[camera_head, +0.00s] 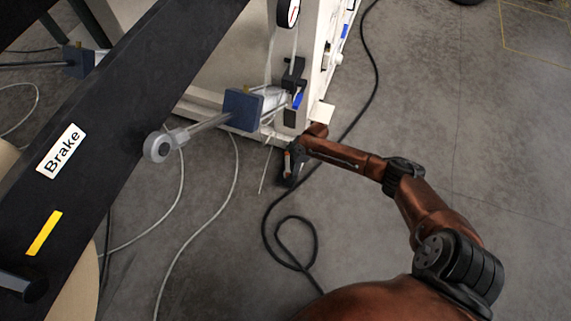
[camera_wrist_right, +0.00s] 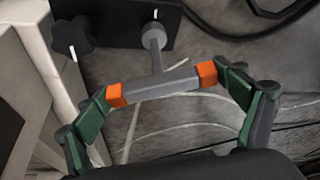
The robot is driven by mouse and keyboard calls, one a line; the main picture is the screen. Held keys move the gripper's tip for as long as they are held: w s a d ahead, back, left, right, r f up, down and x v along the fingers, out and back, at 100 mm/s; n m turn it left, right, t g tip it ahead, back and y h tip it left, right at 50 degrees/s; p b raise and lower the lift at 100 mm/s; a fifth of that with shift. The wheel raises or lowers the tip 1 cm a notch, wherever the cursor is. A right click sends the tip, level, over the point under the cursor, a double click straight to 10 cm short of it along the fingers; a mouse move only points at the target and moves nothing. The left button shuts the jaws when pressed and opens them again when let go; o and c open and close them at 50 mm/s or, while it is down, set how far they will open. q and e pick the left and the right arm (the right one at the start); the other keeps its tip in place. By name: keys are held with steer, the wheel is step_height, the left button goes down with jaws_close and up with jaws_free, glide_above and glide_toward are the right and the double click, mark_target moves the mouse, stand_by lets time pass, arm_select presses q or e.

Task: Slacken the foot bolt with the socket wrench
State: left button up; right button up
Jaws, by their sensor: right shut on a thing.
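My right gripper (camera_head: 288,168) is low beside the foot of the white machine frame, small and dark in the head view. In the right wrist view its orange fingertips (camera_wrist_right: 163,82) are shut on the grey handle bar of the socket wrench (camera_wrist_right: 160,87). The wrench's shank runs up from the bar to a round grey head (camera_wrist_right: 154,36) at the edge of a black plate (camera_wrist_right: 122,18). I cannot tell whether the head is seated on the foot bolt; the bolt itself is not distinguishable. My left gripper is not in view.
A black star knob (camera_wrist_right: 72,37) stands close left of the wrench head. The white frame (camera_head: 322,60) rises beside my gripper. A blue block with a rod (camera_head: 243,109) juts out nearby. A black cable (camera_head: 268,225) loops over the floor; open floor (camera_head: 480,140) lies right.

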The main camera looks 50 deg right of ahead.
steer(key=shift+r, duration=0.1)
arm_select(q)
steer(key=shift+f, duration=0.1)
arm_select(e)
steer(key=shift+f+n+g+b, duration=0.3)
steer(key=shift+n+b, duration=0.4)
steer(key=shift+b, duration=0.25)
steer(key=shift+r+n, duration=0.15)
steer(key=shift+n, duration=0.25)
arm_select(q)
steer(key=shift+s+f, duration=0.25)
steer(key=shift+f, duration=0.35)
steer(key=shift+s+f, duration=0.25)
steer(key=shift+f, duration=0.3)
arm_select(e)
steer(key=shift+r+y, duration=0.15)
steer(key=shift+y, duration=0.15)
steer(key=shift+w, duration=0.1)
